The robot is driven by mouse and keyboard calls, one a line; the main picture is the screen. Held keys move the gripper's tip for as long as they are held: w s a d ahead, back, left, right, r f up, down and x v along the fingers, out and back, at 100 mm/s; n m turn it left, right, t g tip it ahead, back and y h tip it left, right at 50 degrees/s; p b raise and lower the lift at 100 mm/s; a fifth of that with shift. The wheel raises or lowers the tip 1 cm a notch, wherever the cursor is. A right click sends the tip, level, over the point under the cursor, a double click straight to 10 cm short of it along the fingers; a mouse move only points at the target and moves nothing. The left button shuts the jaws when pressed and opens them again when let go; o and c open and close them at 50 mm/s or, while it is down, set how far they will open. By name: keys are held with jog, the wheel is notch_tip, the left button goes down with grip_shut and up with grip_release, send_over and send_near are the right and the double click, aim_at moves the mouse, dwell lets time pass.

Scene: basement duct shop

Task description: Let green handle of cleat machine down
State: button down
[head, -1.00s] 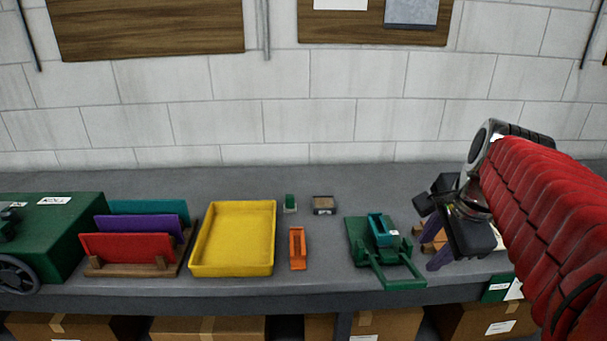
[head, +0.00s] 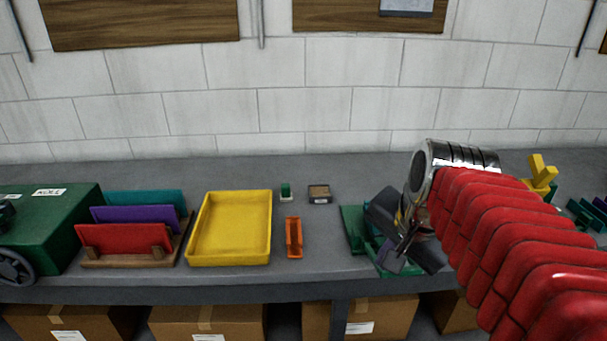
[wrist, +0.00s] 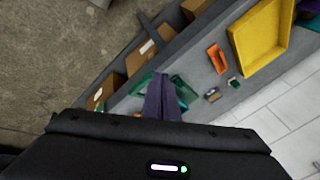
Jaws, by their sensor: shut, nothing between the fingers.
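The cleat machine (head: 352,232) is a green device on the bench, mostly hidden behind my gripper in the head view. Only its left part and some green along its front edge show, so the pose of its handle cannot be told there. In the wrist view, green parts of the machine (wrist: 182,90) show on both sides of my fingers. My gripper (head: 394,264) is shut and empty, with its purple fingers together, over the machine's front. Its fingers also show in the wrist view (wrist: 162,96). Whether they touch the handle is unclear.
Left of the machine are an orange channel piece (head: 294,238), a yellow tray (head: 230,260), a rack with red, purple and teal sheets (head: 124,240), and a green roll machine (head: 60,225). Small green and brown blocks stand behind. A yellow-handled item (head: 541,172) stands at right.

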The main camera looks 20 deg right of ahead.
jog(key=s+a+f+n, duration=0.4)
jog(key=a+f+n, duration=0.1)
jog(key=a+n, duration=0.5)
jog(key=shift+s+a+f+n+t+y, duration=0.15)
jog(key=shift+n+t+y, duration=0.25)
jog(key=shift+n, duration=0.8)
